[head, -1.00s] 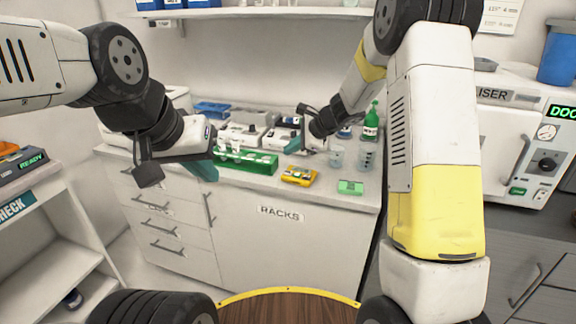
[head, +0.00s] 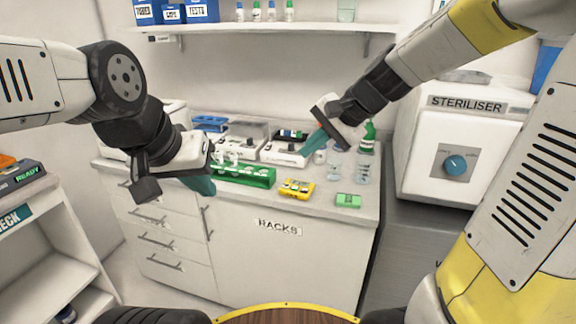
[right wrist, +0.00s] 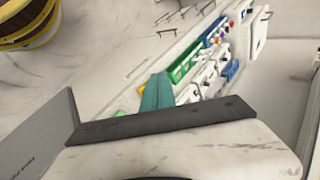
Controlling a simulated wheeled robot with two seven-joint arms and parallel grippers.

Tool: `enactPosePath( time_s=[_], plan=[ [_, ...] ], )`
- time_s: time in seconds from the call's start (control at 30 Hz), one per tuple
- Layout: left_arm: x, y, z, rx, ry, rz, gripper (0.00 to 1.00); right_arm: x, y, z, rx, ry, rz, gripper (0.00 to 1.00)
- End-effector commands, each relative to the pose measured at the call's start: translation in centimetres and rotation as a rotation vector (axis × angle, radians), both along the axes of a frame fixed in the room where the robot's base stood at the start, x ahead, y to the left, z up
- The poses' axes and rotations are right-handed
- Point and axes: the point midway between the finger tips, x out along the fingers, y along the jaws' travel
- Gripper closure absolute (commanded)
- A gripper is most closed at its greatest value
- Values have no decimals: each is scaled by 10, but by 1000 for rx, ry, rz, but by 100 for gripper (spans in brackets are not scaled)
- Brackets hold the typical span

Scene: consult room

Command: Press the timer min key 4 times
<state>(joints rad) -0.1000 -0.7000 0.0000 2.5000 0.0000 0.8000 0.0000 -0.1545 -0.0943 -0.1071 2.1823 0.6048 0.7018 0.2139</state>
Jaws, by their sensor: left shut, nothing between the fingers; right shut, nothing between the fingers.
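A yellow device with small keys (head: 296,188) lies on the front of the white counter. A small green device (head: 348,200) with a light face lies to its right. I cannot read which one is the timer, nor its min key. My right gripper (head: 312,147) is shut and empty, its teal fingers pointing down-left above the white machines behind the yellow device. Its teal fingertips also show in the right wrist view (right wrist: 157,93). My left gripper (head: 203,185) is shut and empty, at the counter's front left, beside the green rack.
A green rack (head: 245,176) with white-topped items stands left of the yellow device. White machines (head: 286,152) stand behind. Clear beakers (head: 362,168) and a green bottle (head: 367,137) are at the right. A steriliser (head: 452,150) stands further right.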

Motion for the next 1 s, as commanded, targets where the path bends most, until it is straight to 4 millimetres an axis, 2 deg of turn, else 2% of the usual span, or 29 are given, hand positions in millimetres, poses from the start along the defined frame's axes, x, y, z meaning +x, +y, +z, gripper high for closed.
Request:
enactPosePath(
  time_s=[0.03,0.2,0.3,0.4,0.6,1.0],
  plan=[
    [0,0,0,0,0,0,100,-25,-9,10,-60,-57,58,100],
    [0,0,0,0,0,0,100,-98,-41,18,-304,-210,251,100],
    [0,0,0,0,0,0,100,-129,-59,16,-436,-272,332,100],
    [0,0,0,0,0,0,100,-150,-73,13,-539,-315,388,100],
    [0,0,0,0,0,0,100,-167,-86,9,-636,-346,437,100],
    [0,0,0,0,0,0,100,-168,-86,9,-639,-348,439,100]
  ],
)
